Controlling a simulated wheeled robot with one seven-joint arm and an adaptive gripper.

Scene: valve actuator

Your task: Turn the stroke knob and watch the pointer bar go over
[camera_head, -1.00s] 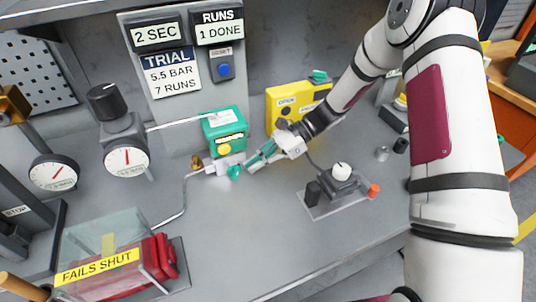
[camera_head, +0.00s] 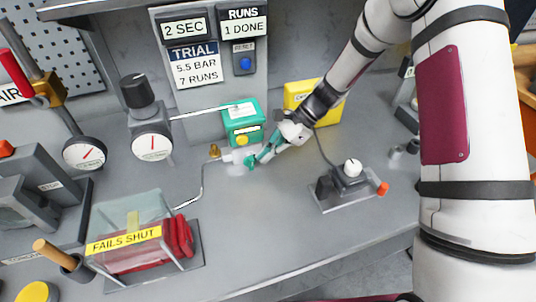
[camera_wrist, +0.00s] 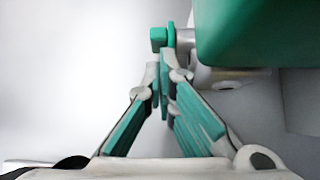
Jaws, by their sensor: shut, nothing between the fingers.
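My gripper (camera_head: 262,158) is shut and empty, pointing left and down at the front of the green actuator box (camera_head: 242,117). A small green knob (camera_head: 250,162) sits on the silver fitting under that box, just beyond my fingertips. In the wrist view the fingertips (camera_wrist: 163,80) come together just short of the green knob (camera_wrist: 163,38); I cannot tell whether they touch it. A white-topped knob (camera_head: 352,167) stands on a grey block to the right. No label shows which is the stroke knob. The yellow box (camera_head: 297,95) behind my arm is partly covered; I cannot make out a pointer bar.
Two gauges (camera_head: 152,147) and a black regulator knob (camera_head: 136,91) stand to the left. A clear cover marked FAILS SHUT (camera_head: 140,212) is at the front left. The panel reads 2 SEC (camera_head: 185,29) and 1 DONE. The bench front middle is clear.

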